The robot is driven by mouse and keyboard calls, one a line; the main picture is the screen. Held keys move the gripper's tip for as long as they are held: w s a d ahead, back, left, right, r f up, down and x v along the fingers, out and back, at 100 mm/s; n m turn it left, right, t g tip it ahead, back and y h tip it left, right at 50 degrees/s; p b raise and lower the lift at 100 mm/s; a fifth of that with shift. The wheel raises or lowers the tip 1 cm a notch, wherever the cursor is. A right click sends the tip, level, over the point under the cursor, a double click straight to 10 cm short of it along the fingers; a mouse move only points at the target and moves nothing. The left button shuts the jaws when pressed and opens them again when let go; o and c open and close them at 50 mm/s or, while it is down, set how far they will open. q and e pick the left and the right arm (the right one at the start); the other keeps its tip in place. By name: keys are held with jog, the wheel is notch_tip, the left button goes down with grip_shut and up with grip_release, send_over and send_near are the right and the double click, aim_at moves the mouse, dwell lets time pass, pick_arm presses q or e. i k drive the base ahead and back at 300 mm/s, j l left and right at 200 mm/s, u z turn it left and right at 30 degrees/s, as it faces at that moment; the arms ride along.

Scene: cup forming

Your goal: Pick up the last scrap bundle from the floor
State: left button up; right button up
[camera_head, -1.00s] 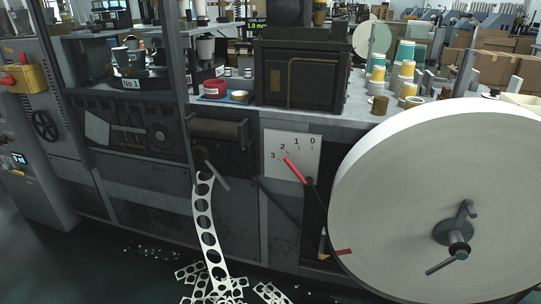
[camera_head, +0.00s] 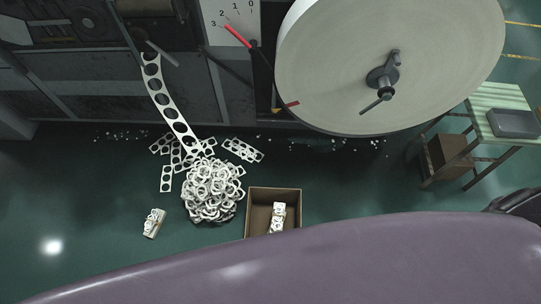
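A small pale scrap bundle (camera_head: 154,223) lies alone on the dark green floor, left of a large heap of ring-shaped scrap (camera_head: 213,190). An open brown cardboard box (camera_head: 249,213) stands right of the heap, with another pale bundle (camera_head: 278,216) inside it. A perforated scrap strip (camera_head: 168,103) hangs from the machine down to flat punched pieces (camera_head: 242,150) around the heap. Neither of my grippers shows in the view.
A large paper roll (camera_head: 330,65) on the machine overhangs the floor at upper right. A green-topped table (camera_head: 490,98) with a grey tray (camera_head: 514,124) stands at right, a brown box (camera_head: 447,158) beneath it. Floor left of the lone bundle is clear. My purple body covers the bottom.

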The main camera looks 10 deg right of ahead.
aim_at(153, 225)
jog(key=u, duration=1.4)
